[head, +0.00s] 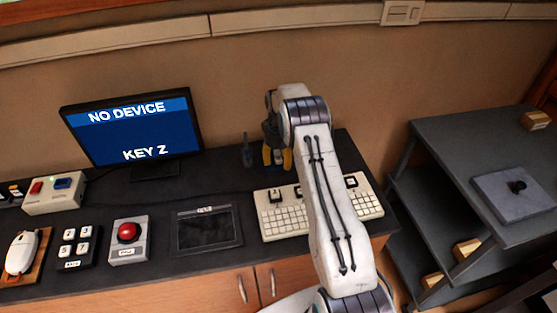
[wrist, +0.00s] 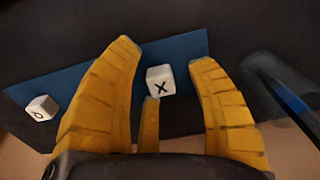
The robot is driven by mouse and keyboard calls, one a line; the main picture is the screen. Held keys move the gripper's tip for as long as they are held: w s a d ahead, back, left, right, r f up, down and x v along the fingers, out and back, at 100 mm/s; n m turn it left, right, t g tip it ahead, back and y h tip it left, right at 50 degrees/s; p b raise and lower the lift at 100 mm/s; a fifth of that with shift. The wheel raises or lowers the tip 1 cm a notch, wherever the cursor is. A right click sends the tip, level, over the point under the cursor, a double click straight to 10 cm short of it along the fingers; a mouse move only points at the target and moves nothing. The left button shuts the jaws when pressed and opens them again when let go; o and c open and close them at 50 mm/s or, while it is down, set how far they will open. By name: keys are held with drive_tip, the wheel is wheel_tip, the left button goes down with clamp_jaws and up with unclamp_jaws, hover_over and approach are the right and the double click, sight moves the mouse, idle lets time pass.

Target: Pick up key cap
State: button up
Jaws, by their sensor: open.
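In the wrist view a white key cap marked X (wrist: 161,81) rests on a blue mat (wrist: 185,58). It lies between the yellow fingers of my gripper (wrist: 164,52), which are spread apart. A third, shorter finger ends just below the cap; I cannot tell whether it touches it. A second white cap (wrist: 40,107), its mark looking like an O, lies at the left end of the mat. In the head view my gripper (head: 277,160) points down at the back of the desk, behind the keyboard (head: 285,222). The caps are hidden there.
A monitor (head: 130,125) reads "NO DEVICE" and "KEY Z". A dark upright object (head: 247,152) stands just left of my gripper. A tablet (head: 207,231), a red button box (head: 128,240), a keypad (head: 75,246) and a mouse (head: 22,252) line the desk front. A grey shelf unit (head: 450,150) stands right.

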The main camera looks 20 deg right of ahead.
drive_tip(key=c, duration=0.7)
drive_tip(key=shift+c, duration=0.2)
